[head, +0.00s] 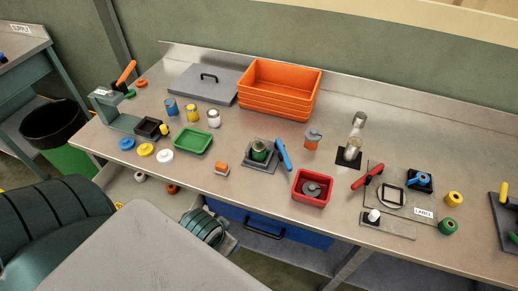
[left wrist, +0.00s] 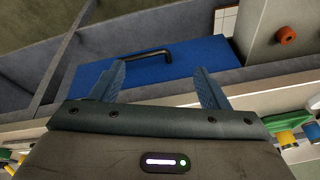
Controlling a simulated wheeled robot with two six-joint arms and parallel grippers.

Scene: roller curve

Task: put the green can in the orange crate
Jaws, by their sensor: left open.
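The green can (head: 259,150) stands upright on a dark square pad (head: 249,165) near the middle of the bench in the head view. The orange crate (head: 280,100) stands farther back against the wall side; its inside looks empty. My left gripper (left wrist: 159,70) is open and empty in the left wrist view, with its two blue fingers apart in front of a blue drawer (left wrist: 185,63). Neither the green can nor the crate can be made out in that view. My right gripper is not in view.
A blue-handled tool (head: 283,155) lies just right of the green can. A red bin (head: 297,190), an orange block (head: 221,169) and a green tray (head: 194,141) are around it. Blue, yellow and white cans (head: 214,118) stand left of the crate, by a grey lid (head: 190,82).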

